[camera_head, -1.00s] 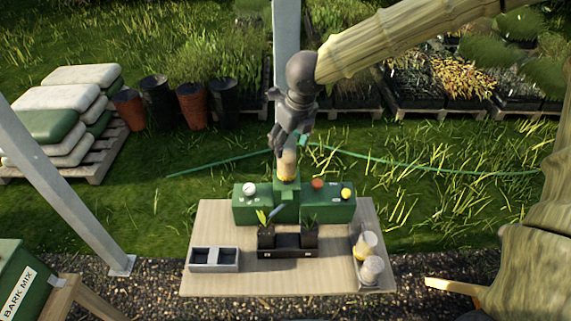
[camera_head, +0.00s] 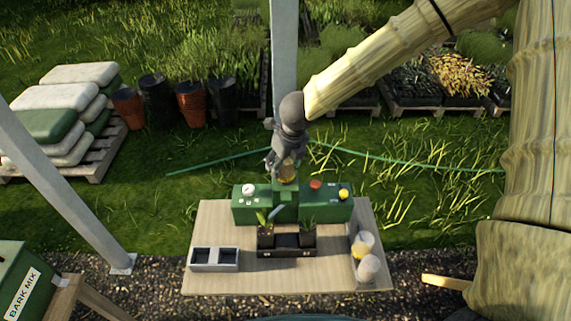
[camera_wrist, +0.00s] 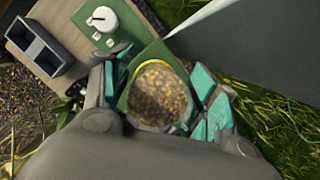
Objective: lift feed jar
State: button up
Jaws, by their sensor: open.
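The feed jar (camera_head: 287,172) is a clear jar with yellow-brown contents, on top of the middle of the green machine (camera_head: 245,206). In the wrist view the jar (camera_wrist: 158,95) shows from above as a round mass of brown grains with a yellow rim.
The wooden table (camera_head: 215,283) also bears a grey two-cell tray (camera_head: 214,271), potted plants in a black holder (camera_head: 286,252) and several jars (camera_head: 366,256) at the right. The machine has a white gauge (camera_head: 248,189), a red knob (camera_head: 316,184) and a yellow one (camera_head: 344,194). A grey post (camera_head: 284,50) rises behind.

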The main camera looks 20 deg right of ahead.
jog(key=shift+f, duration=0.15)
jog(key=c, duration=0.9)
jog(key=shift+o, duration=0.2)
